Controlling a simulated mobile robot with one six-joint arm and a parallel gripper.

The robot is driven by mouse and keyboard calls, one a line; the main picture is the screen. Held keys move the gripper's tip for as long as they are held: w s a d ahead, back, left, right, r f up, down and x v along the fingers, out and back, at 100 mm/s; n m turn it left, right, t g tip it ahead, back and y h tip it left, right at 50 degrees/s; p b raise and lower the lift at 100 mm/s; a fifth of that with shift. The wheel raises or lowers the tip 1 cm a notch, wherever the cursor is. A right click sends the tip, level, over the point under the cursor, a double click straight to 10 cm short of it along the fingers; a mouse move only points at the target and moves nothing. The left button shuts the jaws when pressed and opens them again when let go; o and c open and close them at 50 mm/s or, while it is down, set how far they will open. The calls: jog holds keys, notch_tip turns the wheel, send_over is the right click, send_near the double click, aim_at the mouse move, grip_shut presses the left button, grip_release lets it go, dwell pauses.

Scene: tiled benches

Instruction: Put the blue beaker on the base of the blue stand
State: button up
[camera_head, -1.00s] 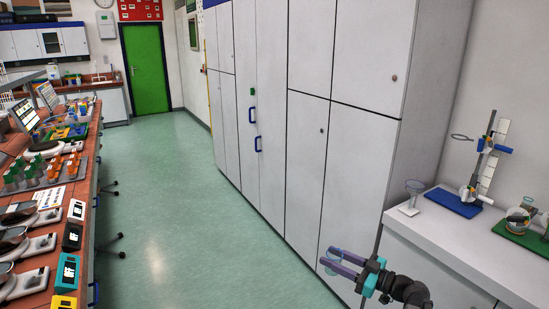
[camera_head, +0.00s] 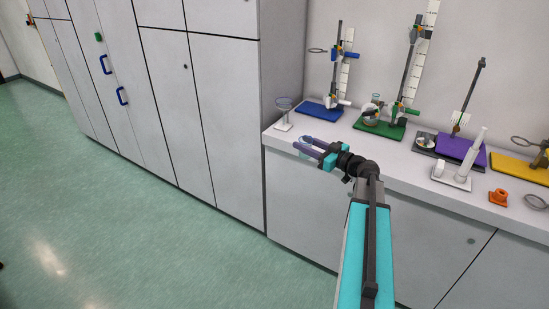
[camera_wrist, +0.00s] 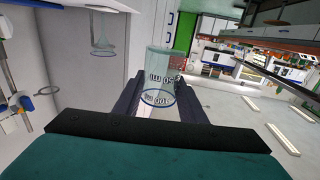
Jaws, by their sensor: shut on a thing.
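My gripper (camera_head: 307,146) is shut on the clear blue-marked beaker (camera_head: 303,152), held in the air in front of the white bench's left end. In the wrist view the beaker (camera_wrist: 160,90) sits between the two dark fingers (camera_wrist: 160,97), with a blue ring and printed volume marks. The blue stand has a flat blue base (camera_head: 318,112), a rod, an upper ring and a ruler behind. It stands at the back left of the bench, beyond my gripper. No object shows on the front part of the blue base; its rear is partly covered by the stand's fittings.
A glass funnel-like piece on a white foot (camera_head: 283,113) stands left of the blue base. A green stand base (camera_head: 378,129) with a round flask, a purple base (camera_head: 460,149) and a yellow base (camera_head: 520,168) follow to the right. Tall cabinets (camera_head: 225,110) stand left.

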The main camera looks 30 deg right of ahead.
jog(key=s+d+r+m+h, duration=0.1)
jog(key=s+d+h, duration=0.1)
jog(key=d, duration=0.5)
jog(key=s+d+r+m+t+h, duration=0.1)
jog(key=s+d+r+m+h, duration=0.1)
jog(key=d, duration=0.6)
jog(key=s+d+r+m+h, duration=0.1)
jog(key=s+d+h, duration=0.1)
jog(key=d, duration=0.6)
jog(key=shift+s+d+r+h+b, duration=0.15)
jog(key=shift+s+r+h+b, duration=0.15)
jog(key=shift+s+b, duration=0.2)
jog(key=shift+s+f, duration=0.1)
jog(key=shift+s, duration=0.05)
